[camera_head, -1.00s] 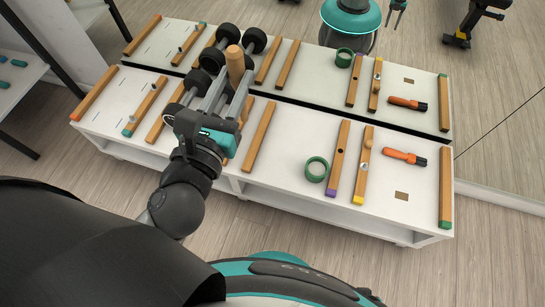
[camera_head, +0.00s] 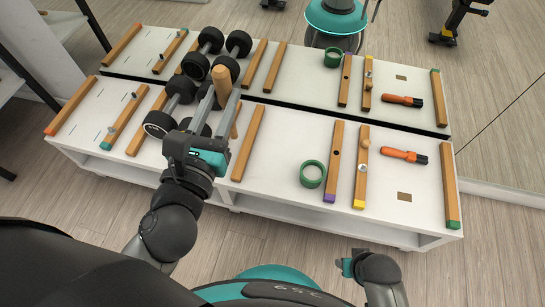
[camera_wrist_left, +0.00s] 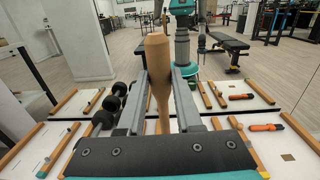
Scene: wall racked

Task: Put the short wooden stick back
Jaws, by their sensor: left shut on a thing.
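The short wooden stick (camera_head: 222,82) is club-shaped, light brown wood, thicker at the top. My left gripper (camera_head: 222,100) is shut on it and holds it roughly upright above the white bench (camera_head: 284,158), near the dumbbells. In the left wrist view the stick (camera_wrist_left: 158,70) stands between the two grey fingers (camera_wrist_left: 158,95), its thick end toward the top.
The bench holds wooden rails, black dumbbells (camera_head: 180,88), a green ring (camera_head: 312,174), an orange-handled tool (camera_head: 400,155) and a small brown square (camera_head: 404,197). A mirror behind reflects it all. Bare white surface lies between the middle rail (camera_head: 248,145) and the ring.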

